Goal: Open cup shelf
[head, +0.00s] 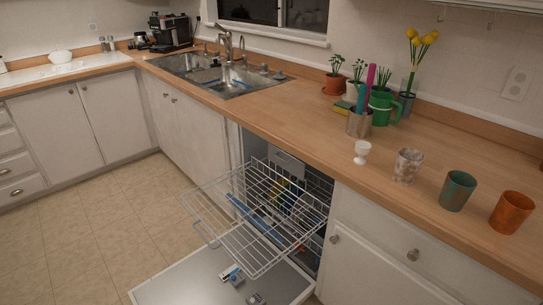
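The dishwasher under the counter is open, and its door (165,285) lies lowered over the floor. A white wire rack (255,262) is pulled out above the door. Blue parts show at the rack, including a long blue strip (256,222); I cannot tell whether one of them is a cup shelf. A white egg cup (362,149), a mottled cup (407,166), a teal cup (457,190) and an orange cup (511,212) stand on the counter. Neither of my grippers is in view.
The wooden counter (300,112) has a sink (215,77) at the back. A utensil holder (359,122), a green watering can (383,105) and plants stand along the wall. A coffee machine (172,30) is in the far corner. The tiled floor (95,225) at left is clear.

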